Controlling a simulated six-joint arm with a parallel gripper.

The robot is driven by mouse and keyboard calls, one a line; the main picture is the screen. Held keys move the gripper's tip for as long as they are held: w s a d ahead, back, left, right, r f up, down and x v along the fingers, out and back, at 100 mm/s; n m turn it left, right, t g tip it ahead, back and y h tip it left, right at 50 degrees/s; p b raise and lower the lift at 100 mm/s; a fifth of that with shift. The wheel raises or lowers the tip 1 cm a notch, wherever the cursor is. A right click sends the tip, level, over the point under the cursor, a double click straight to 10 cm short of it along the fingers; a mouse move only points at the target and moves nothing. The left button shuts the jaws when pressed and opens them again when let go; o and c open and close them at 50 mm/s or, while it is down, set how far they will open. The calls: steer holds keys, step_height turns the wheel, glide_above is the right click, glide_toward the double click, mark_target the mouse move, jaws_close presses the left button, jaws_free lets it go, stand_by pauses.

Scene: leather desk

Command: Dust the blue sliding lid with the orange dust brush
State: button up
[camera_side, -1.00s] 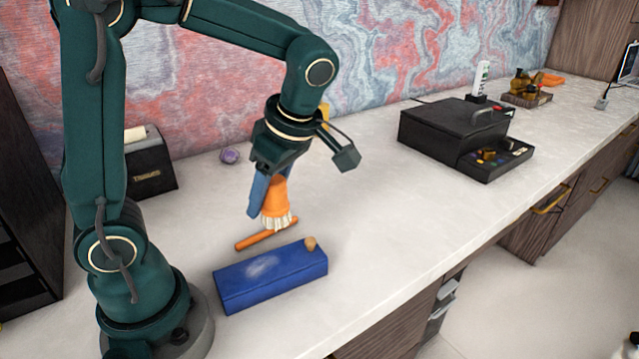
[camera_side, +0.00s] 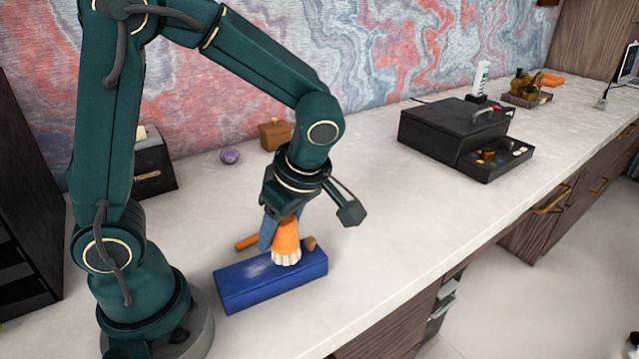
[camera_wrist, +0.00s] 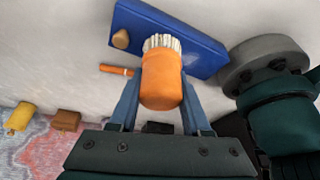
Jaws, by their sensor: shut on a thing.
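The blue sliding lid (camera_side: 240,292) is the top of a long blue box lying on the desk, with a round wooden knob (camera_side: 309,243) near its right end. A pale dusty patch (camera_side: 257,268) lies on the lid, left of the brush. My gripper (camera_side: 275,232) is shut on the orange dust brush (camera_side: 287,238), bristles down. The pale bristles are at the lid's top near the knob; whether they touch it I cannot tell. In the wrist view the brush (camera_wrist: 162,82) sits between my blue fingers, with its bristles over the edge of the blue box (camera_wrist: 185,28).
An orange stick (camera_side: 247,242) lies behind the box. A purple stone (camera_side: 230,156), a small wooden box (camera_side: 275,134) and a black holder (camera_side: 152,165) stand by the wall. A black case (camera_side: 440,135) is at the right. The desk between is clear.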

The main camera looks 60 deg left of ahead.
steer(key=shift+f, duration=0.45)
steer(key=shift+a+f, duration=0.45)
steer(key=shift+f, duration=0.1)
jaws_close()
steer(key=shift+s+a+f, duration=0.1)
steer(key=shift+a, duration=0.15)
steer(key=shift+s, duration=0.4)
steer(key=shift+d, duration=0.5)
steer(key=shift+s+d, duration=0.15)
steer(key=shift+s, duration=0.4)
steer(key=shift+w+a, duration=0.1)
steer(key=shift+a, duration=0.45)
steer(key=shift+s+a, duration=0.2)
steer(key=shift+s, duration=0.35)
steer(key=shift+d, duration=0.65)
step_height(320, 180, up, 8)
